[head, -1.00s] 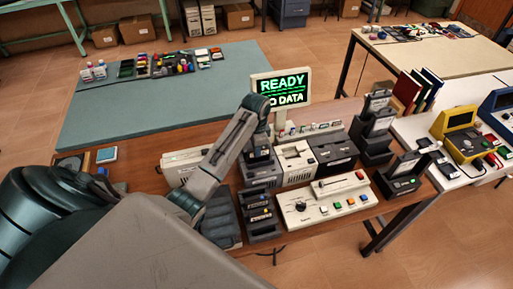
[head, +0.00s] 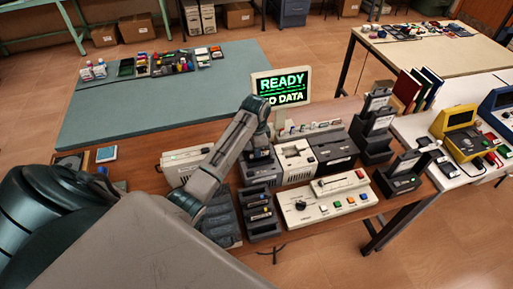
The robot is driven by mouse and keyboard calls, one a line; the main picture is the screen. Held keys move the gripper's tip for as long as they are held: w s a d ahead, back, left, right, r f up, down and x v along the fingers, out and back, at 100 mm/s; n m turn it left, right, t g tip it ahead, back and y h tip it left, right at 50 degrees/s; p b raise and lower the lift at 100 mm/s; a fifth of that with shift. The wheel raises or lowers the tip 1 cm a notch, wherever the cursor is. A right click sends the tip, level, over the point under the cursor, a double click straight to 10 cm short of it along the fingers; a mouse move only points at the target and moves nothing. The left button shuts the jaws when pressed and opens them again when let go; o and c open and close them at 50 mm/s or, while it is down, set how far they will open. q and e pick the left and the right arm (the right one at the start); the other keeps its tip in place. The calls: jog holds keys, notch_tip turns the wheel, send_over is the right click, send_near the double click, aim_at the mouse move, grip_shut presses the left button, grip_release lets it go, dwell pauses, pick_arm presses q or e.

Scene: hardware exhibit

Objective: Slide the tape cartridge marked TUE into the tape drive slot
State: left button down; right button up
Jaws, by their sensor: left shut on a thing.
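My left gripper (head: 259,152) points down over a dark-fronted unit (head: 262,174) in the middle of the row of equipment. It is shut on a small dark thing that looks like a tape cartridge, mostly hidden by the gripper and wrist; its marking cannot be read. Whether the cartridge touches the unit or sits in a slot cannot be told. A dark rack (head: 263,229) with several labelled cartridges stands in front of the unit. The labels are too small to read. The monitor (head: 281,88) reads READY and, partly covered by my arm, "O DATA". My right gripper is not in view.
A cream control panel (head: 327,197) with a knob and coloured buttons lies right of the rack. A cream unit (head: 296,160) and a dark-topped unit (head: 333,150) stand beside the gripper. Dark stands (head: 401,179) are at right. The teal mat (head: 160,105) has free room.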

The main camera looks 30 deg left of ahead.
pick_arm(q)
jog(key=shift+f, duration=1.4)
jog(key=c, duration=1.3)
grip_release()
jog(key=shift+w+r, duration=0.1)
jog(key=shift+r, duration=0.4)
notch_tip(320, 180, up, 5)
jog(key=shift+r, duration=1.05)
